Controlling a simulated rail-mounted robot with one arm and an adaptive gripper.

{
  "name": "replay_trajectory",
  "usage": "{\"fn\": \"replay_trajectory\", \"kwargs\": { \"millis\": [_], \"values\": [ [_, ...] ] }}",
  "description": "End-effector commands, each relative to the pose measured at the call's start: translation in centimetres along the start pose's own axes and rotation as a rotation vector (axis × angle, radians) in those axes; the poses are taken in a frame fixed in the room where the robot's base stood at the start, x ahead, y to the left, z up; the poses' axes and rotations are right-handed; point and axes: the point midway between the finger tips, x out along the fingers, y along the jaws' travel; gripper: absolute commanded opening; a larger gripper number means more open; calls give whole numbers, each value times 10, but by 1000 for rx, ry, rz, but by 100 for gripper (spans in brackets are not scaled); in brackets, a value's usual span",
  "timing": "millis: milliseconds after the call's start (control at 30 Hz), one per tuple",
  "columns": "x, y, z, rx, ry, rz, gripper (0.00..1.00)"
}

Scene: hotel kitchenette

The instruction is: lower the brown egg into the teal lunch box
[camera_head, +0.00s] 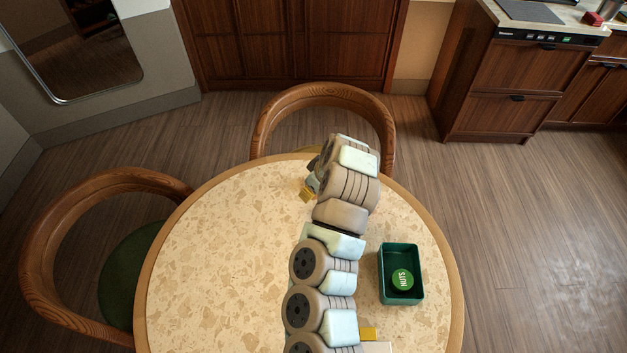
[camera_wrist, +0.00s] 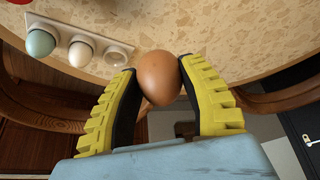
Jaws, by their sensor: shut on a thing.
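The brown egg (camera_wrist: 158,80) is between the two yellow, black-lined fingers of my gripper (camera_wrist: 158,70) in the wrist view. The gripper is shut on it. The egg is hidden behind my arm in the head view, where only a yellow bit of my gripper (camera_head: 307,193) shows, near the far edge of the round table. The teal lunch box (camera_head: 386,275) stands open on the table to the right of my arm, nearer the camera and apart from the gripper. A round green tub marked NUTS (camera_head: 402,280) lies inside it.
In the wrist view, a pale holder (camera_wrist: 98,40) carries a pale blue egg (camera_wrist: 41,43) and a white egg (camera_wrist: 80,54), with an empty hollow beside them. Wooden chairs (camera_head: 322,95) (camera_head: 70,190) stand at the table (camera_head: 210,250). Its left side is clear.

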Motion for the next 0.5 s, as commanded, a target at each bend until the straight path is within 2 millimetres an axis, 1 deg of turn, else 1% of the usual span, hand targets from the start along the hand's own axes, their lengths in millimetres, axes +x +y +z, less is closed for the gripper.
{"fn": "replay_trajectory", "kwargs": {
  "millis": [167, 367, 500],
  "values": [
    [-4, 0, 4, 1, -1, 0, 28],
    [-17, 5, 19, 2, 0, 5, 28],
    [-28, 7, 32, 2, 0, 3, 28]
  ]
}}
